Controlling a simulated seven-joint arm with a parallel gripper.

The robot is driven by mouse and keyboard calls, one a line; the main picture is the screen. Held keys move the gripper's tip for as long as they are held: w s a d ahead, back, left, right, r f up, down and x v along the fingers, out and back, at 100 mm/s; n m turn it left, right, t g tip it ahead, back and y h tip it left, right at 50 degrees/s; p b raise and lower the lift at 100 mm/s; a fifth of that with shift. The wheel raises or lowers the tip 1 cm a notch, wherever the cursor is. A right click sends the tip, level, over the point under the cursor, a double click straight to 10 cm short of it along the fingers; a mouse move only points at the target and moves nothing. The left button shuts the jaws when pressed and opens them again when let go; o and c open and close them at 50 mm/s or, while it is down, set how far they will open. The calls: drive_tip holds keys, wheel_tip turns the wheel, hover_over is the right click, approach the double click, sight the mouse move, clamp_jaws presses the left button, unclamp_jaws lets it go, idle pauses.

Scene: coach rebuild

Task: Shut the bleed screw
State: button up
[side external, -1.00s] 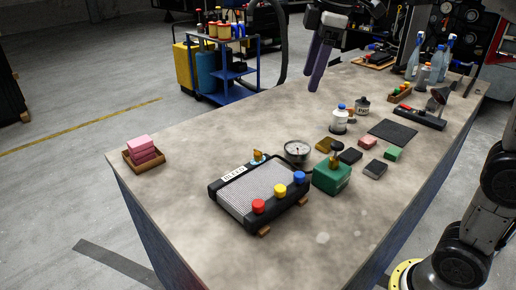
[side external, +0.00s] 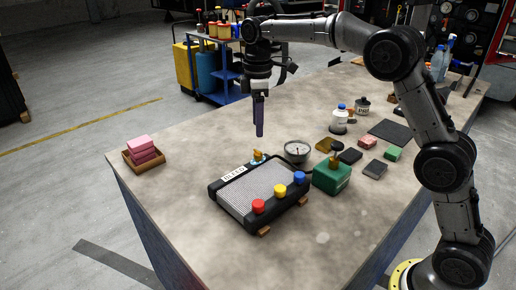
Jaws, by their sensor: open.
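The bleed screw (side external: 257,155) is a small brass piece with a pale blue base at the back edge of a black-framed radiator (side external: 240,203), by its white "BLEED" label (side external: 232,172). The radiator lies flat on the bench, with red, yellow and blue caps along its front right side. My gripper (side external: 259,134) points down above and a little behind the screw, apart from it. Its dark purple fingers overlap in this view, so the gap between them is hidden. Nothing shows in them.
A round gauge (side external: 297,150) and a green box (side external: 332,177) stand close to the right of the radiator. A wooden tray of pink sponges (side external: 144,154) sits at the left. Bottles and small blocks lie farther right. The bench (side external: 200,145) is clear left of the screw.

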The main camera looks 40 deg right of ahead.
sight(258, 152)
wheel_tip(258, 152, down, 9)
drive_tip(key=shift+r, duration=0.2)
drive_tip(key=shift+c, duration=0.4)
clamp_jaws()
